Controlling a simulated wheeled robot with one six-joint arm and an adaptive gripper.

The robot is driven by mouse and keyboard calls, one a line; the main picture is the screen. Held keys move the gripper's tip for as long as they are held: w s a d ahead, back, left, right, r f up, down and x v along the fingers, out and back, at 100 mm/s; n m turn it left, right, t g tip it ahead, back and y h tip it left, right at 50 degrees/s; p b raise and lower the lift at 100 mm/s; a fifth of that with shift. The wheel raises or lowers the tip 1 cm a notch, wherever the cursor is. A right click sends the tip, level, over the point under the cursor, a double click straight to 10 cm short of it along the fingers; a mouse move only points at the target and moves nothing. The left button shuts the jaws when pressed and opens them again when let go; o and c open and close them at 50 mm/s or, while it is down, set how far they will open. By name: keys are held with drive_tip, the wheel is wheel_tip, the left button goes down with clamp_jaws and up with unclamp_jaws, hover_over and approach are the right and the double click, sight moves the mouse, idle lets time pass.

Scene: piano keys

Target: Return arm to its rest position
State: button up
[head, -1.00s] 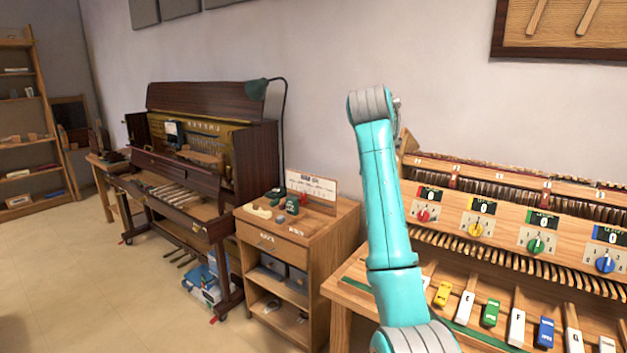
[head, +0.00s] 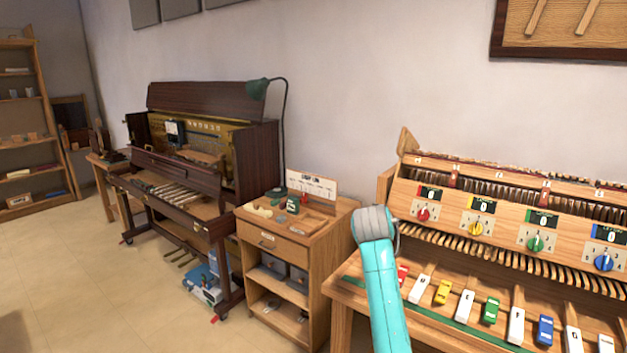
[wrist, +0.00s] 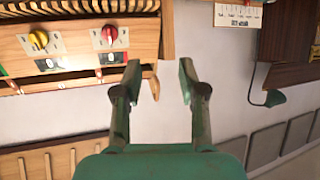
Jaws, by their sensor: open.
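My arm (head: 382,290) is a teal link with a grey joint at its top, low in the head view, in front of the left end of the key bench. My gripper (wrist: 157,75) shows in the wrist view, green, with its two fingers spread apart and nothing between them. Pale wall shows between the fingers. The gripper is not seen in the head view.
The key bench (head: 350,284) stands at right with colored keys, dials and small displays. A wooden cabinet (head: 274,262) with small items on top stands left of it, then an open dark piano (head: 207,90). A shelf (head: 30,120) is far left. Floor at lower left is clear.

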drive_tip(key=s+f+n+y, duration=0.1)
drive_tip(key=s+f, duration=0.6)
drive_tip(key=f, duration=0.5)
drive_tip(key=s+f+n+y, duration=0.1)
drive_tip(key=s+f, duration=0.5)
drive_tip(key=f, duration=0.6)
drive_tip(key=s+f+n+t+y, duration=0.1)
drive_tip(key=s+f, duration=0.4)
drive_tip(key=s, duration=0.5)
drive_tip(key=s+f, duration=0.4)
drive_tip(key=s, duration=0.6)
drive_tip(key=s+f+n+t+y, duration=0.1)
drive_tip(key=s+f, duration=0.4)
drive_tip(key=s, duration=0.5)
drive_tip(key=w+r+v, duration=0.1)
drive_tip(key=r+v, duration=0.2)
drive_tip(key=v, duration=3)
drive_tip(key=shift+s+d+r+t, duration=0.3)
drive_tip(key=shift+d, duration=0.15)
